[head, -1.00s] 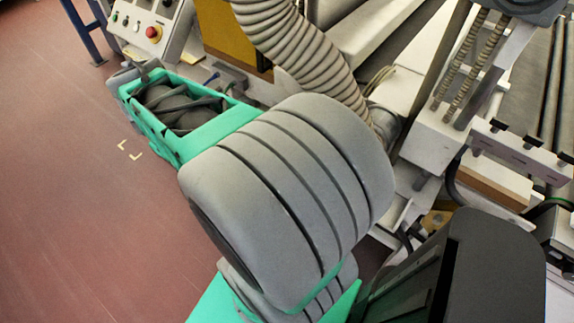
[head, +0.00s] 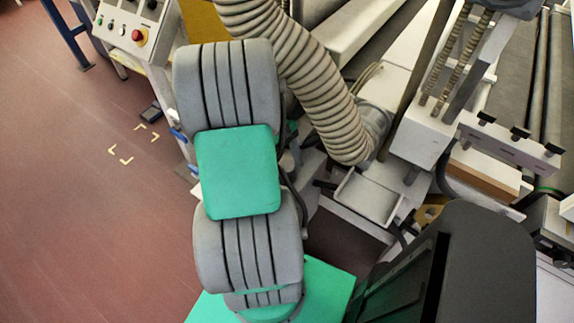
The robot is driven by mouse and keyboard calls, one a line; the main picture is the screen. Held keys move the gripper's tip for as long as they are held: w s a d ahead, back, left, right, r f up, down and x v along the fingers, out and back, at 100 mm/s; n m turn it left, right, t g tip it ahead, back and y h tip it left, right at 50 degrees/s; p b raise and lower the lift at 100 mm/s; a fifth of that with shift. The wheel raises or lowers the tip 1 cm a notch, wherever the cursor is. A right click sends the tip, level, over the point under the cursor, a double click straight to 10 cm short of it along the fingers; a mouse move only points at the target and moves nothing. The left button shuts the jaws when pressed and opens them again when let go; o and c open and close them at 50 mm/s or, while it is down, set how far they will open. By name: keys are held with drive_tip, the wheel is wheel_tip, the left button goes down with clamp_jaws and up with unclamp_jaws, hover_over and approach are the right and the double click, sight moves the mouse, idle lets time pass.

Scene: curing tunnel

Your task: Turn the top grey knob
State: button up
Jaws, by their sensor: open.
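I cannot make out a grey knob in the head view. A pale control panel (head: 118,42) stands at the top left, with a red button (head: 139,36), small green and white buttons and dark knobs near the picture's top edge. My gripper is not in view. My grey and green arm rises through the middle of the picture, its upper end just right of the panel, and hides part of the machine behind it.
A ribbed grey hose (head: 318,88) curves down beside my arm to the machine. A shallow pale tray (head: 368,196) lies below it. A white bar with dark knobs (head: 520,134) is at the right.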

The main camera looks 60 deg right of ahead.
drive_tip(key=shift+c, duration=0.2)
drive_tip(key=c, duration=1.3)
drive_tip(key=shift+r+m, duration=0.1)
drive_tip(key=shift+m, duration=0.4)
drive_tip(key=shift+m+y+p, duration=0.3)
drive_tip(key=shift+m+y, duration=0.1)
drive_tip(key=shift+m, duration=0.2)
drive_tip(key=o, duration=1.3)
drive_tip(key=shift+t, duration=0.3)
drive_tip(key=shift+o, duration=0.2)
drive_tip(key=v, duration=0.7)
drive_tip(key=shift+w+r, duration=0.2)
drive_tip(key=shift+r, duration=0.1)
drive_tip(key=shift+d, duration=0.1)
